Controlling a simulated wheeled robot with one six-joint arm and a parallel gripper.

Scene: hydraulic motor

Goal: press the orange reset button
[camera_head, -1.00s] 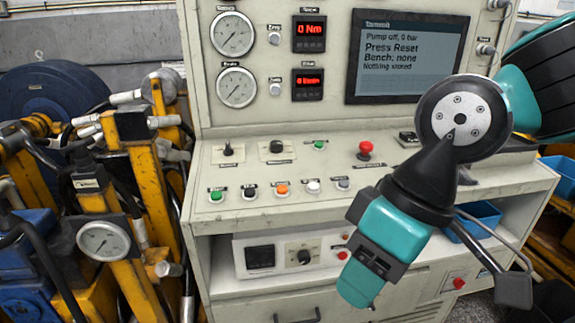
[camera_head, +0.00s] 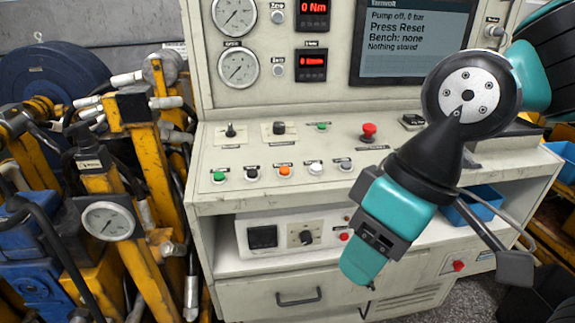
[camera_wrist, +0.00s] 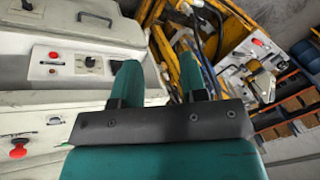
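The orange button (camera_head: 285,171) sits in the front row of buttons on the sloped bench panel (camera_head: 215,152), between a black button (camera_head: 251,174) and a white one (camera_head: 316,168). I cannot make it out in the wrist view. My gripper (camera_head: 359,275) hangs in front of the bench, to the right of and lower in the picture than the orange button, apart from it. The wrist view shows its two teal fingers (camera_wrist: 160,78) spread with an empty gap between them. The screen (camera_head: 415,40) reads "Pump off, 0 bar", "Press Reset", "Bench: none".
A green button (camera_head: 218,176) and a grey one (camera_head: 345,164) share the row. A red mushroom button (camera_head: 369,131) and two knobs stand behind. A lower shelf holds a control box (camera_head: 295,234). Yellow equipment (camera_head: 140,170) stands close at left. Blue bins (camera_head: 475,205) are at right.

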